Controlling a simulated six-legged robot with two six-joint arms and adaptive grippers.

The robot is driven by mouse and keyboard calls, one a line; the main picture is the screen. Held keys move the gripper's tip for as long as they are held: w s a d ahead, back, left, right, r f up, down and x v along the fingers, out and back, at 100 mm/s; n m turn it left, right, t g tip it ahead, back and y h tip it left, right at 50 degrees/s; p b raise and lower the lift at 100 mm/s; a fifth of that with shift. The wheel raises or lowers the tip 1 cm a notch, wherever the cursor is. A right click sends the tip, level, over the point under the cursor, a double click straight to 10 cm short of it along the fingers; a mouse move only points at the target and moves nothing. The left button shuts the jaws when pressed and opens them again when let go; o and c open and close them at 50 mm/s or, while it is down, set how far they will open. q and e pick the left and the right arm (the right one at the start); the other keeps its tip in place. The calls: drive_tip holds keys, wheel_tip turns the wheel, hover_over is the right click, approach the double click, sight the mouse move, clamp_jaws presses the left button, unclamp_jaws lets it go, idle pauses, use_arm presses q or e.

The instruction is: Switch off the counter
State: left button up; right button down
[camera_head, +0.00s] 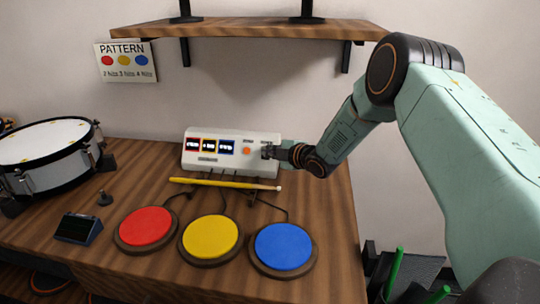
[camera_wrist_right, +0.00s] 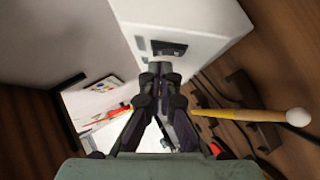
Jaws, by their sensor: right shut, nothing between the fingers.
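The counter (camera_head: 207,160) is a white box at the back of the wooden table, with red, yellow and blue framed displays that are lit. An orange round button (camera_head: 246,151) sits right of the displays. My right gripper (camera_head: 268,152) is shut and empty at the counter's right end, where it hides part of the panel. In the right wrist view the shut fingertips (camera_wrist_right: 160,70) are close to the white counter (camera_wrist_right: 190,30), just below a dark switch-like part (camera_wrist_right: 168,49). I cannot tell whether they touch it. My left gripper is not in view.
A yellow drumstick (camera_head: 225,184) lies before the counter. Red (camera_head: 146,226), yellow (camera_head: 210,237) and blue (camera_head: 284,246) pads stand along the front, with cables. A drum (camera_head: 45,165) is at left. A shelf (camera_head: 240,31) hangs above, beside a pattern sign (camera_head: 125,62).

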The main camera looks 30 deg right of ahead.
drive_tip(key=shift+w+d+f, duration=0.25)
drive_tip(key=shift+d, duration=0.05)
drive_tip(key=shift+a+r, duration=0.1)
drive_tip(key=shift+w, duration=0.1)
drive_tip(key=shift+w+d, duration=0.15)
drive_tip(key=shift+d, duration=0.1)
drive_tip(key=shift+r, duration=0.1)
drive_tip(key=shift+r+p, duration=0.6)
drive_tip(key=shift+p, duration=0.15)
drive_tip(key=shift+r, duration=0.1)
